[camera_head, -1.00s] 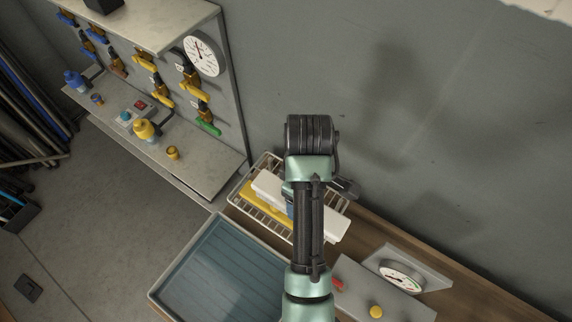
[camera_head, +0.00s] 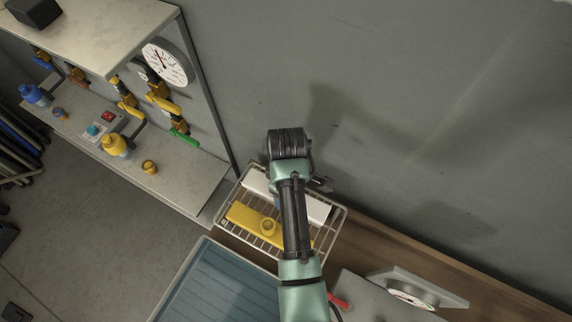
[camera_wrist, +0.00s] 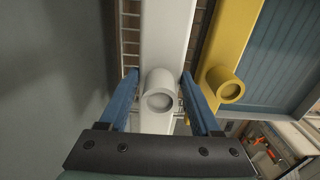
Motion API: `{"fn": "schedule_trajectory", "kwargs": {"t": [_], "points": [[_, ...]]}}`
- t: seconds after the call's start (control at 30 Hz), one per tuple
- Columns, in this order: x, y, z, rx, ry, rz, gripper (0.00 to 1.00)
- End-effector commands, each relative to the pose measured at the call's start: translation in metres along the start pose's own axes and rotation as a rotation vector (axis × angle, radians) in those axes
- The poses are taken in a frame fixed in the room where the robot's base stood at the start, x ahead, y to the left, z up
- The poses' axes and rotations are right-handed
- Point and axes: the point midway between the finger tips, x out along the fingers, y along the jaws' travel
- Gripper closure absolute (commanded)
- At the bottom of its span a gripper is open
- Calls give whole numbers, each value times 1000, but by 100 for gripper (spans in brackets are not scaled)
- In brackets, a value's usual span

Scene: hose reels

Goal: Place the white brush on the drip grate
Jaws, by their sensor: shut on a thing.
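The white brush (camera_head: 318,209) is a long pale block with a round hollow stub. It is over the wall side of the wire rack (camera_head: 331,246), which looks like the drip grate. In the wrist view the blue fingers of my gripper (camera_wrist: 158,88) are shut on the stub of the white brush (camera_wrist: 168,30). My arm hides the middle of the brush in the head view. I cannot tell whether its underside touches the bars. A yellow brush (camera_head: 243,215) lies in the rack, alongside the white one on the side away from the wall.
A blue ribbed tray (camera_head: 215,285) stands in front of the rack. A grey box with a dial gauge (camera_head: 410,294) is to the right on the wooden bench (camera_head: 450,265). A valve panel with a shelf (camera_head: 190,190) stands left. The wall is close behind the rack.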

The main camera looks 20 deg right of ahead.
Motion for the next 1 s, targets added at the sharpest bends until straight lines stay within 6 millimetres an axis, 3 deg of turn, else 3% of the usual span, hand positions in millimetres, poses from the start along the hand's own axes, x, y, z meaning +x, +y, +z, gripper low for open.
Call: {"fn": "schedule_trajectory", "kwargs": {"t": [0.2, 0.6, 0.63, 0.8, 1.0], "points": [[25, 0, 0, 0, -1, -2, 100], [32, 0, 0, 0, 0, 0, 100], [32, 0, 0, 0, 0, 0, 34], [31, 0, 0, 0, 0, -1, 6], [31, 0, 0, 0, -1, -1, 6]]}}
